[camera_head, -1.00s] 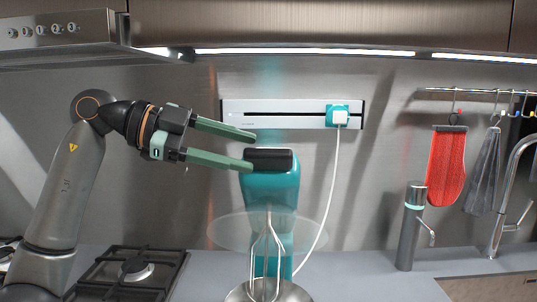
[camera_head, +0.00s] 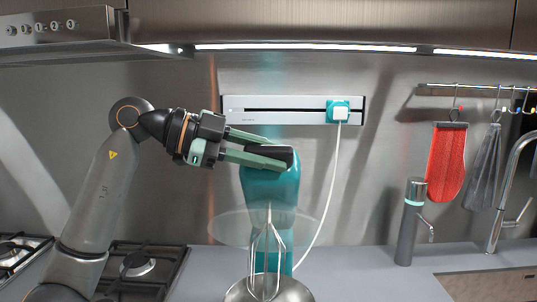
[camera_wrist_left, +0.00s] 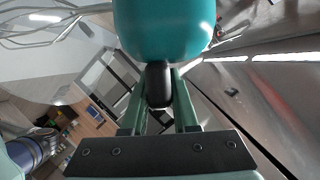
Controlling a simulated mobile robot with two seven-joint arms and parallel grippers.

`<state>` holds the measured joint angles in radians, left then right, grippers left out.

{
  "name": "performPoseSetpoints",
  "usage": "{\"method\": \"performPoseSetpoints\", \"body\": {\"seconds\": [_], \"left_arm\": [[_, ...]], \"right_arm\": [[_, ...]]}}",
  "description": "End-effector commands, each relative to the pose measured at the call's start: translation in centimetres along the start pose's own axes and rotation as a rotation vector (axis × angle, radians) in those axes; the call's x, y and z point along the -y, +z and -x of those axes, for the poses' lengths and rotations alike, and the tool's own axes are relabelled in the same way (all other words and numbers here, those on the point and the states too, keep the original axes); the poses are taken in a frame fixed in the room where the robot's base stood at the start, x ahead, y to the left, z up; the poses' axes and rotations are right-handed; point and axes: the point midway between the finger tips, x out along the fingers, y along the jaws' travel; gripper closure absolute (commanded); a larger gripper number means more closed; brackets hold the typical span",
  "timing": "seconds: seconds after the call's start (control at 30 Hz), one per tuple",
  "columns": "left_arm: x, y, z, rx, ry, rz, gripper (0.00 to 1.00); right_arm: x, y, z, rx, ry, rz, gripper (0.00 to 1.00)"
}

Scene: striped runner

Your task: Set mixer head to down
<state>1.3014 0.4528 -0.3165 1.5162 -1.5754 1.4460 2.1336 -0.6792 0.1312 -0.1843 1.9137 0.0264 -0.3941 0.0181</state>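The teal stand mixer (camera_head: 270,185) stands on the counter with its head raised and a black end piece (camera_head: 284,153) on top. My left gripper (camera_head: 272,153) reaches in from the left, with its two green fingers on either side of this black end. In the left wrist view the black end (camera_wrist_left: 158,85) sits between the fingers (camera_wrist_left: 159,100), which look closed against it, and the teal head (camera_wrist_left: 165,28) is just beyond. A wire whisk (camera_head: 267,250) shows in front of the mixer, above the metal bowl (camera_head: 240,293). My right gripper is not in view.
A white cord runs from the plug (camera_head: 339,111) on the wall rail down behind the mixer. A stove (camera_head: 140,266) is at the left under the hood (camera_head: 60,35).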

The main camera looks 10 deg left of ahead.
Motion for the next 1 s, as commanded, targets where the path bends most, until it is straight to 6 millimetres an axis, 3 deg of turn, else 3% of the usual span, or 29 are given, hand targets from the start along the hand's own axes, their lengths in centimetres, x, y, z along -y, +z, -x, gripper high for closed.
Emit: {"method": "performPoseSetpoints", "body": {"seconds": [0.03,0.2,1.0], "left_arm": [[0.01,0.0,0.02,0.0,0.0,0.0,0.81],[0.01,0.0,0.03,0.0,0.0,0.0,1.0],[0.0,-0.01,0.04,0.001,0.0,0.0,1.0]], "right_arm": [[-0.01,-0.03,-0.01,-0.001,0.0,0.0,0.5],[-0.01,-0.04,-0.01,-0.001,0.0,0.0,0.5],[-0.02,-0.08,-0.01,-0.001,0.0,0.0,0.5]]}}
